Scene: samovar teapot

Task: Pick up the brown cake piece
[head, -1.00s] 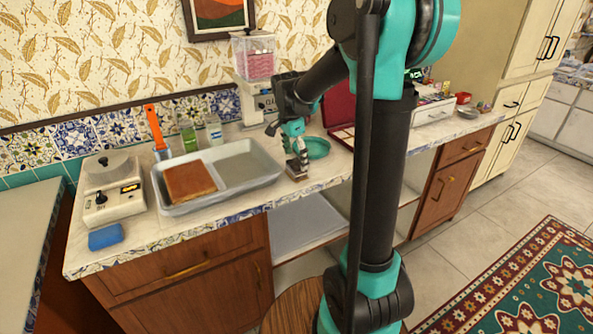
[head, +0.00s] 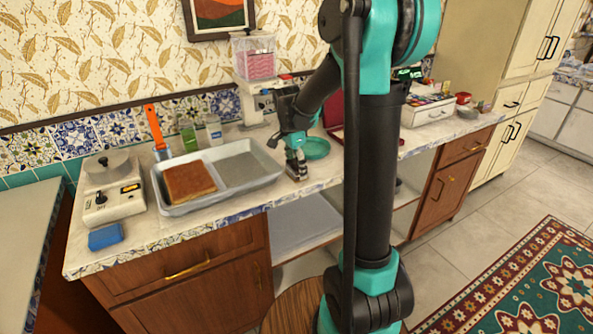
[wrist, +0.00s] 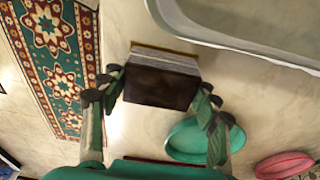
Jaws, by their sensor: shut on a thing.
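The brown cake piece (wrist: 160,82) has a dark brown face and pale layered sides in the wrist view. It sits between the two fingers of my gripper (wrist: 162,88), which is shut on it. In the head view my gripper (head: 296,158) points down at the counter's front part, right of the tray. The piece is small and mostly hidden by the fingers there. I cannot tell whether it touches the counter.
A metal tray (head: 248,170) with a larger brown slab (head: 189,182) lies to the left. A teal dish (head: 317,148) is just behind my gripper to the right. A white scale (head: 112,195) and a blue sponge (head: 106,236) are at the far left.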

